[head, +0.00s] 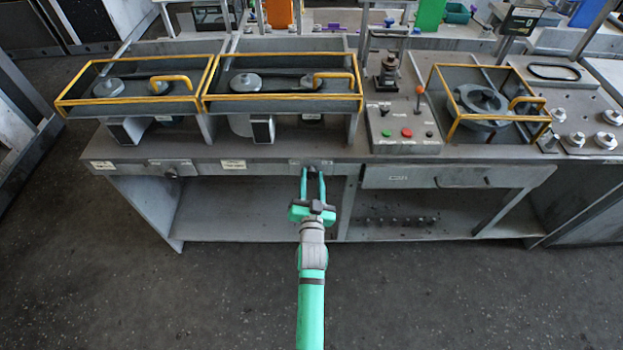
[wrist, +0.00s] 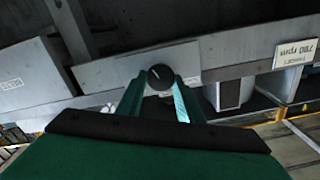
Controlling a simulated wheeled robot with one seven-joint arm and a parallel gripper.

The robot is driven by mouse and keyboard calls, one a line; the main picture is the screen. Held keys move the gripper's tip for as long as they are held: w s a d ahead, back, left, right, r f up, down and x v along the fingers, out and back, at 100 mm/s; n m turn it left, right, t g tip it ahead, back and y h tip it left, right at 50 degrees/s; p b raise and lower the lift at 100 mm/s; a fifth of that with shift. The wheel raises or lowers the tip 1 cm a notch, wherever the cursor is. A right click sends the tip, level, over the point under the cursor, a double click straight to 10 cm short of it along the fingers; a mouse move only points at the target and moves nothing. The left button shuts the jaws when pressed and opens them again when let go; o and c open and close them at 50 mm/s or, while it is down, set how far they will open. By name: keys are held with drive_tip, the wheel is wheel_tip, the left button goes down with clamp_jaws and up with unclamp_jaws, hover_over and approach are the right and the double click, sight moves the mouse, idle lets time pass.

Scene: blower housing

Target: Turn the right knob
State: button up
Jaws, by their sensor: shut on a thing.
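The right knob (head: 312,169) is a small dark round knob on the front rail of the bench, below the middle caged unit. In the wrist view the knob (wrist: 160,76) shows a thin pale pointer mark, tilted from upright in the picture. My gripper (head: 312,174) has one green finger on each side of the knob and is shut on it. The fingers also frame the knob in the wrist view (wrist: 160,92). The left knob (head: 172,172) is on the same rail, farther left, with nothing touching it.
Yellow-railed cages (head: 283,97) stand on the bench top above the rail. A control box (head: 403,133) with green and red buttons stands to the right. A drawer (head: 450,176) is right of the knob. The open shelf (head: 250,210) lies below. The floor in front is clear.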

drive_tip(key=shift+d+m, duration=0.1)
drive_tip(key=shift+m, duration=1.5)
drive_tip(key=o, duration=1.1)
drive_tip(key=shift+c, duration=0.2)
drive_tip(key=shift+s, duration=0.1)
drive_tip(key=s, duration=1)
drive_tip(key=shift+s, duration=0.3)
drive_tip(key=shift+s+f, duration=0.1)
